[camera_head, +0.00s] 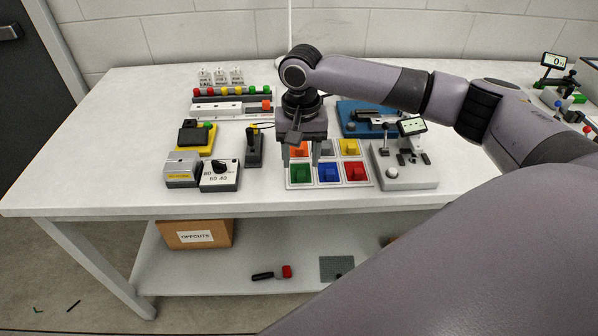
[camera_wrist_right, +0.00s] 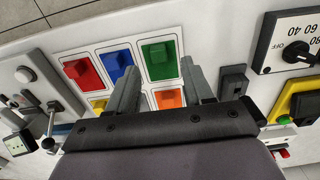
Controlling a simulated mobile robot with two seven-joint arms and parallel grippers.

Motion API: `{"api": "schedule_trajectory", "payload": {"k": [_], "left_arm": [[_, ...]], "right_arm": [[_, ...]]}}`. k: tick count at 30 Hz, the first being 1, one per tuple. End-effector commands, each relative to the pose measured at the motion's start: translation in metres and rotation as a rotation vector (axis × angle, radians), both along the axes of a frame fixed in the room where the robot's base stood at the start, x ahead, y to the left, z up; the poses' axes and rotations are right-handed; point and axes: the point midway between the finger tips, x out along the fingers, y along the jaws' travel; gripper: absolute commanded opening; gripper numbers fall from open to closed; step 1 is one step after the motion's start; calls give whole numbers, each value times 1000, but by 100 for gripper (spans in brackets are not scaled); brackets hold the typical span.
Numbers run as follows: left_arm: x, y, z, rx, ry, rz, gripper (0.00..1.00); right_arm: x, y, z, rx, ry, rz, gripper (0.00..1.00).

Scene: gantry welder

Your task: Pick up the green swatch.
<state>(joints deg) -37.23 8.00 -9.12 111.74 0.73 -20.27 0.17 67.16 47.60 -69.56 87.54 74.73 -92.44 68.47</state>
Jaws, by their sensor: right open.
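The green swatch (camera_head: 300,173) is a green square with a raised block, in the front left cell of a white tray (camera_head: 330,187). In the right wrist view the green swatch (camera_wrist_right: 158,58) shows ahead of and between the fingers. My right gripper (camera_head: 300,158) is open and points down over the left side of the tray. In the right wrist view its two fingers (camera_wrist_right: 160,68) stand apart with nothing held between them. I cannot tell its exact height above the swatch. My left gripper is not in view.
Blue (camera_head: 328,173) and red (camera_head: 355,172) swatches lie right of the green one; orange (camera_head: 298,150) and yellow (camera_head: 349,147) ones lie behind. A joystick box (camera_head: 254,148) and dial box (camera_head: 220,176) stand left. A grey device (camera_head: 408,178) stands right. The table's front strip is clear.

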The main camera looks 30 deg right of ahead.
Motion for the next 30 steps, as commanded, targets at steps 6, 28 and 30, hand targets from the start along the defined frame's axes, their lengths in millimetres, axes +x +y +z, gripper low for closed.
{"api": "schedule_trajectory", "payload": {"k": [6, 28, 30], "left_arm": [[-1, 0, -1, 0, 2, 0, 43], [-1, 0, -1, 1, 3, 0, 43], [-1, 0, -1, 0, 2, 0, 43]], "right_arm": [[-1, -1, -30, -2, 1, 1, 51], [-1, -1, -33, -1, -1, 2, 0], [-1, -1, -32, -1, -2, 2, 0]]}}
